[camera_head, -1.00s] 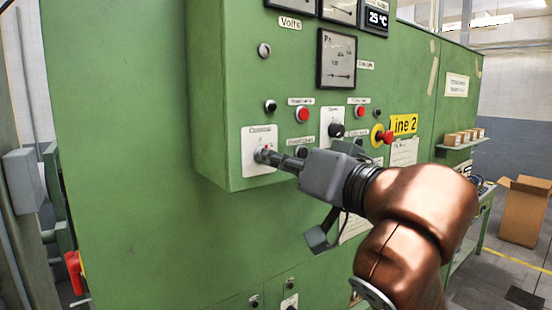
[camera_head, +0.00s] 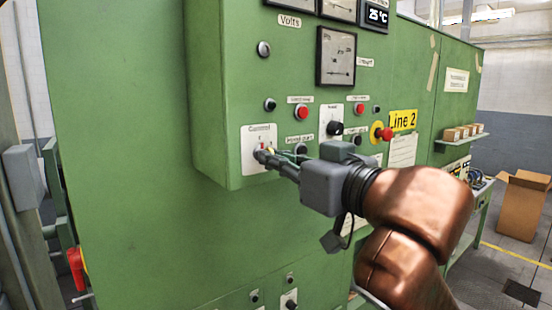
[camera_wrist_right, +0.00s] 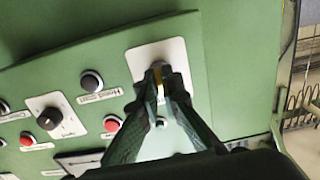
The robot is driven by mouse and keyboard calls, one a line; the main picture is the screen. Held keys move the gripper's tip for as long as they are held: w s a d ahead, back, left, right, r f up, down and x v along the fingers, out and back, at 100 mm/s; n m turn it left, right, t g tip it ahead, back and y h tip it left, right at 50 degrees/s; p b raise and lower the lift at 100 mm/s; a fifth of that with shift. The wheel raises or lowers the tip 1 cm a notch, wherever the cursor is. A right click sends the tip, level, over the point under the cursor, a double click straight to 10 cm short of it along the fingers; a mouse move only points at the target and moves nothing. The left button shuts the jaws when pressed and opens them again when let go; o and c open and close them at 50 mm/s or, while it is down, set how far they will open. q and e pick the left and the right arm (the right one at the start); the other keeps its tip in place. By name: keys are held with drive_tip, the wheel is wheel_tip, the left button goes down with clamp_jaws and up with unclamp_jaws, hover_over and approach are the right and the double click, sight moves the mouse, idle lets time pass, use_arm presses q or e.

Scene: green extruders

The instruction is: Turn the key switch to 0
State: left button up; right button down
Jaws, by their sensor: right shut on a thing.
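The key switch (camera_wrist_right: 158,70) sits on a white plate labelled Control (camera_head: 250,167) at the lower left of the green panel. My right gripper (camera_head: 264,154) reaches it from the right in the head view. In the right wrist view the two fingers of this gripper (camera_wrist_right: 163,88) are closed on the key, with a yellowish bit showing between them. The fingertips hide most of the key, so its exact angle cannot be read. My left gripper is not in view.
Red buttons (camera_head: 302,112), a black rotary knob (camera_head: 335,129) and a red emergency stop (camera_head: 384,134) on a yellow base lie right of the switch on the same panel. Gauges are above. A cardboard box (camera_head: 524,207) stands on the floor at the right.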

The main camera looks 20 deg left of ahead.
drive_tip(key=shift+r, duration=0.15)
drive_tip(key=c, duration=2.1)
unclamp_jaws()
drive_tip(key=shift+s, duration=0.1)
drive_tip(key=v, duration=1.2)
